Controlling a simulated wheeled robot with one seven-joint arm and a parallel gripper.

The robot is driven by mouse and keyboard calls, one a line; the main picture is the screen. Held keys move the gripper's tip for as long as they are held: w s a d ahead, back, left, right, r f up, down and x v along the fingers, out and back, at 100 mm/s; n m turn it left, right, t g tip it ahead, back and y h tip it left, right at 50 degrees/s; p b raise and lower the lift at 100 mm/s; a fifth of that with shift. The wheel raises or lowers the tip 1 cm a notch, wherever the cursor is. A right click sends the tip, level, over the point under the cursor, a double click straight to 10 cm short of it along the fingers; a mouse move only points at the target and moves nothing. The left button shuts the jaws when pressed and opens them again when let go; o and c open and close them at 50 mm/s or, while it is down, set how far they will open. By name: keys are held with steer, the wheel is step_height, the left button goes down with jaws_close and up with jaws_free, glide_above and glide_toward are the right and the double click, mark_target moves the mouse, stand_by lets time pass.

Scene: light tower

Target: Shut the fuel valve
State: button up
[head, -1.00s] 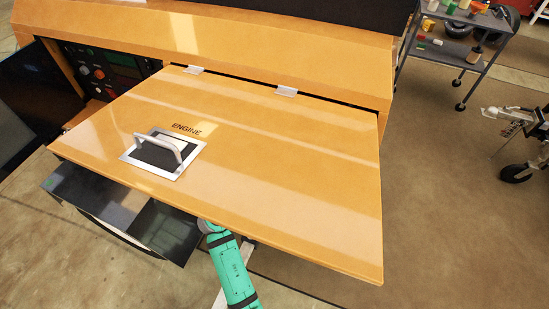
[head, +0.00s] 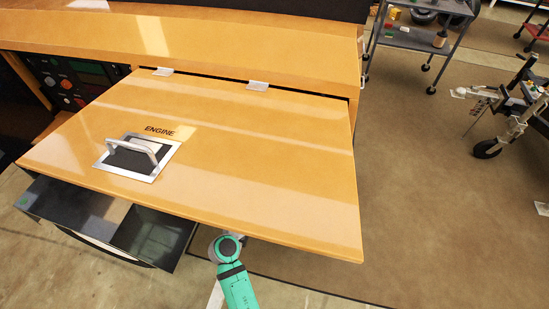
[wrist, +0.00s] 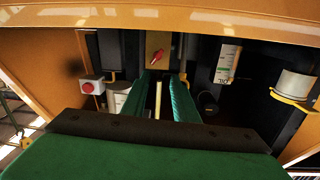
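In the wrist view, a small red lever (wrist: 155,55) sits on a yellow plate at the back of the engine bay, under the raised lid. It looks like the fuel valve handle and stands slightly tilted. My gripper (wrist: 160,76) points into the bay, with its two green fingers apart and nothing held between them. The lever is ahead of the fingertips and a little above them in the picture, apart from them. In the head view, the orange engine lid (head: 250,160) is lifted and hides the bay and my gripper.
A red button on a white box (wrist: 88,88) is at the left of the bay. A labelled container (wrist: 228,62) and a pale cylinder with a yellow bracket (wrist: 295,86) are at the right. A dark open box (head: 150,238) lies below the lid.

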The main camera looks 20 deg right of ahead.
steer(key=m, duration=0.1)
steer(key=s+d+m, duration=0.1)
steer(key=m, duration=0.1)
steer(key=shift+s+f+t, duration=0.25)
steer(key=shift+f+t, duration=0.05)
steer(key=shift+f, duration=0.05)
steer(key=shift+s+d+f+m+t+y, duration=0.15)
steer(key=shift+s+m+t+y, duration=0.25)
steer(key=shift+m, duration=0.7)
steer(key=x, duration=0.9)
steer(key=shift+w+d+f, duration=0.1)
steer(key=shift+w+d, duration=0.1)
steer(key=shift+d, duration=0.3)
steer(key=shift+w, duration=0.3)
steer(key=shift+w+a, duration=0.15)
